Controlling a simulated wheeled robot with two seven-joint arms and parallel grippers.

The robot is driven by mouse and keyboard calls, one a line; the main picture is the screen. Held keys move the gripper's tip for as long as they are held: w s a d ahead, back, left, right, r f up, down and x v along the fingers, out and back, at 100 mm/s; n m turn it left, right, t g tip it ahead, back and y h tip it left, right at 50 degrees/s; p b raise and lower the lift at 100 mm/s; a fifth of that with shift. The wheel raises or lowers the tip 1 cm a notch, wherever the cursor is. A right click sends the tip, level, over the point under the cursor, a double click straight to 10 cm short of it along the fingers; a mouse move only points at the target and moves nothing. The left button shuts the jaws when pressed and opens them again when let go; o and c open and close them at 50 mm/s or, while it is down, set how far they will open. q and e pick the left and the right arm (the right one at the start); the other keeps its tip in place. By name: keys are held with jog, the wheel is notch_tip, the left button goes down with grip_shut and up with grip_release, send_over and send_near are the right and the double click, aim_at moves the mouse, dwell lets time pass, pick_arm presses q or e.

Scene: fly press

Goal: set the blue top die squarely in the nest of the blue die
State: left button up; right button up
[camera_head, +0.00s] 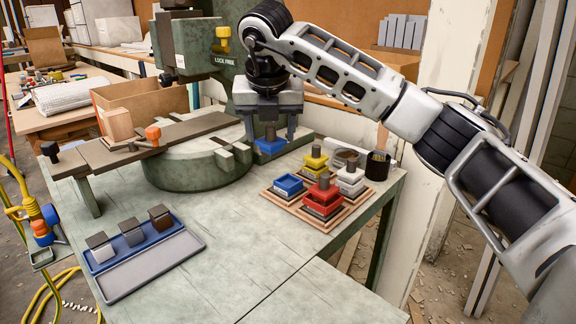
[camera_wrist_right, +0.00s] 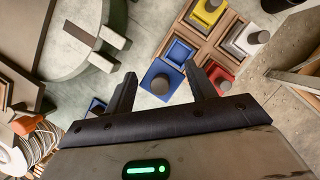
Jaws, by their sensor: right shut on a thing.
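The blue top die (camera_head: 271,147), a blue block with a dark knob, hangs from my right gripper (camera_head: 269,133), which is shut on it. In the right wrist view the blue top die (camera_wrist_right: 154,87) shows between the fingers, with its round grey knob facing the camera. The blue die (camera_head: 288,186) sits in the near left compartment of the wooden tray, its nest open and empty. It also shows in the right wrist view (camera_wrist_right: 180,51), just beyond the held die. The held die is above and behind it in the head view, apart from it. My left gripper is not in view.
The wooden tray (camera_head: 328,226) also holds red, yellow and white dies with their tops. The green fly press (camera_head: 190,170) stands left of the gripper. A dark cup (camera_head: 377,166) is right of the tray. A blue tray (camera_head: 143,255) lies front left.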

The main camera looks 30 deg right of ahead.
jog(key=d+f, duration=0.2)
jog(key=f, duration=0.1)
jog(key=d+f, duration=0.1)
jog(key=shift+w+d+f, duration=0.25)
jog(key=shift+w+f, duration=0.1)
jog(key=shift+f, duration=0.05)
jog(key=f, duration=0.3)
jog(key=shift+d+f+b, duration=0.3)
jog(key=shift+f+b, duration=0.05)
jog(key=shift+b, duration=0.05)
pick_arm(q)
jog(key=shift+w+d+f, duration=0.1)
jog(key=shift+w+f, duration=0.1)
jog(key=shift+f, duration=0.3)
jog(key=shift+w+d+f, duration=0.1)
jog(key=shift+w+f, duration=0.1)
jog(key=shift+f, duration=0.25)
pick_arm(e)
jog(key=o, duration=1.1)
jog(key=shift+f, duration=0.1)
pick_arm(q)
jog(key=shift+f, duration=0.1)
